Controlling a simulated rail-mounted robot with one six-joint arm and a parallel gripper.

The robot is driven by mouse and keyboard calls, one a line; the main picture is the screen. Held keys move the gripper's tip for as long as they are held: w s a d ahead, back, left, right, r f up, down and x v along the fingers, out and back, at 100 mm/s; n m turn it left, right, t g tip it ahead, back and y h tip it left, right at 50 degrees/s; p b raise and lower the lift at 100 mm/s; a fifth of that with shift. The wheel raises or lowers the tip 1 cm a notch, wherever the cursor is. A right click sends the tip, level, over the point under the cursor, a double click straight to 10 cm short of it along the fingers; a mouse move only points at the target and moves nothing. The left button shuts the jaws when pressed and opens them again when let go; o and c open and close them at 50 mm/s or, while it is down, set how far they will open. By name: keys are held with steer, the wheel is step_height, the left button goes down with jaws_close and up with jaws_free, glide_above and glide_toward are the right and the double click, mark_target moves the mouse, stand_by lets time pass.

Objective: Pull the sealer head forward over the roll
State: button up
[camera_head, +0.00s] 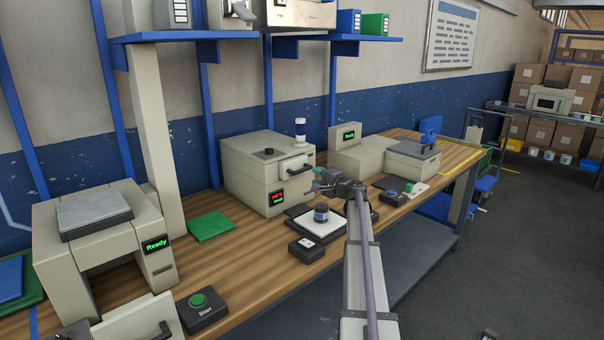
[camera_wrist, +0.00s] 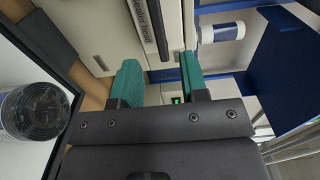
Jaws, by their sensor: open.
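The sealer head (camera_head: 295,164) is the pale front block with a black handle on the middle machine (camera_head: 258,178), which has a red and green display. In the wrist view the pale sealer head (camera_wrist: 118,28) carries small lettering, and its dark handle (camera_wrist: 160,30) lies ahead between my fingertips. My gripper (camera_head: 320,180) is open and empty in front of the handle; its two teal fingers also show in the wrist view (camera_wrist: 159,75). The dark-topped roll (camera_head: 321,212) stands upright on a white plate in front of the machine, and shows at the left of the wrist view (camera_wrist: 35,112).
A white bottle (camera_head: 300,130) with blue bands stands on the machine. Another machine (camera_head: 370,155) reading "Ready" is to the right, and one (camera_head: 105,240) to the left. A green pad (camera_head: 210,225) lies between.

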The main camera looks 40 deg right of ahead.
mark_target(304, 171)
steer(key=w, duration=0.5)
steer(key=w+a, duration=0.1)
steer(key=w, duration=0.2)
steer(key=shift+w, duration=0.15)
jaws_close()
